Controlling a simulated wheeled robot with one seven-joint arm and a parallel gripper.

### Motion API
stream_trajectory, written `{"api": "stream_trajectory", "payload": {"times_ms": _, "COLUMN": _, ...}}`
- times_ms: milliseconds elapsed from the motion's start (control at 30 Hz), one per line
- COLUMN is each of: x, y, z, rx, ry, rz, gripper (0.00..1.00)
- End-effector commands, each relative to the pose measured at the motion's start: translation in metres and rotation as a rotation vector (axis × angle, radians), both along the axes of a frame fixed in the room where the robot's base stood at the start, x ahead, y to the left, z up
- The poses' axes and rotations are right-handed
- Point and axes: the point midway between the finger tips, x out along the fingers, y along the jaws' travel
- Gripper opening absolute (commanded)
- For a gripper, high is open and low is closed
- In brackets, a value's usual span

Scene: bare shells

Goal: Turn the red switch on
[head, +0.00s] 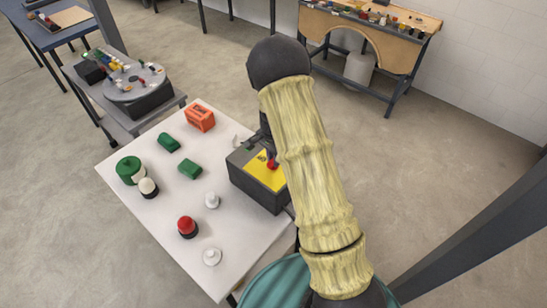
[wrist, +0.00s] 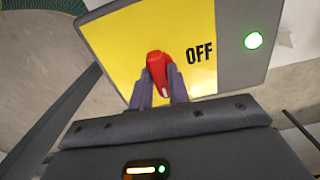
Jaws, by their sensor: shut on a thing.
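A dark grey switch box (head: 245,184) with a yellow top plate (head: 263,176) stands at the right edge of the white table. The red switch (head: 271,165) is a small lever on that plate, partly hidden by my arm. In the wrist view the red switch (wrist: 159,72) stands between the two fingers of my gripper (wrist: 161,88), which is shut on it. The word OFF is printed on the plate to the right of the lever. A round green lamp (wrist: 253,41) glows on the grey part of the box. The lettering on the lever's other side is not visible.
The white table (head: 165,210) also bears an orange box (head: 200,118), green blocks (head: 190,169), a green round piece (head: 130,170), a red-topped button (head: 187,227) and white knobs (head: 212,256). A grey side table (head: 140,120) stands behind at left. The table's front left is fairly clear.

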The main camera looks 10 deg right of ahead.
Motion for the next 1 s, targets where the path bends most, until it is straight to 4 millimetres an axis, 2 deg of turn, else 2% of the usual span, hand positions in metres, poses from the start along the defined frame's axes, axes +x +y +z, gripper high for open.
{"api": "stream_trajectory", "payload": {"times_ms": 167, "x": 0.001, "y": 0.000, "z": 0.001, "rx": 0.001, "ry": -0.003, "rz": -0.002, "gripper": 0.00}}
{"api": "stream_trajectory", "payload": {"times_ms": 200, "x": 0.001, "y": 0.000, "z": 0.001, "rx": 0.001, "ry": -0.003, "rz": -0.002, "gripper": 0.21}}
{"api": "stream_trajectory", "payload": {"times_ms": 300, "x": 0.001, "y": 0.000, "z": 0.001, "rx": 0.002, "ry": -0.003, "rz": -0.001, "gripper": 0.38}}
{"api": "stream_trajectory", "payload": {"times_ms": 667, "x": 0.001, "y": 0.000, "z": 0.003, "rx": 0.001, "ry": -0.002, "rz": 0.001, "gripper": 0.38}}
{"api": "stream_trajectory", "payload": {"times_ms": 867, "x": 0.001, "y": 0.001, "z": 0.024, "rx": 0.001, "ry": -0.004, "rz": 0.001, "gripper": 0.38}}
{"api": "stream_trajectory", "payload": {"times_ms": 1000, "x": 0.002, "y": 0.001, "z": 0.051, "rx": 0.001, "ry": -0.007, "rz": 0.003, "gripper": 0.38}}
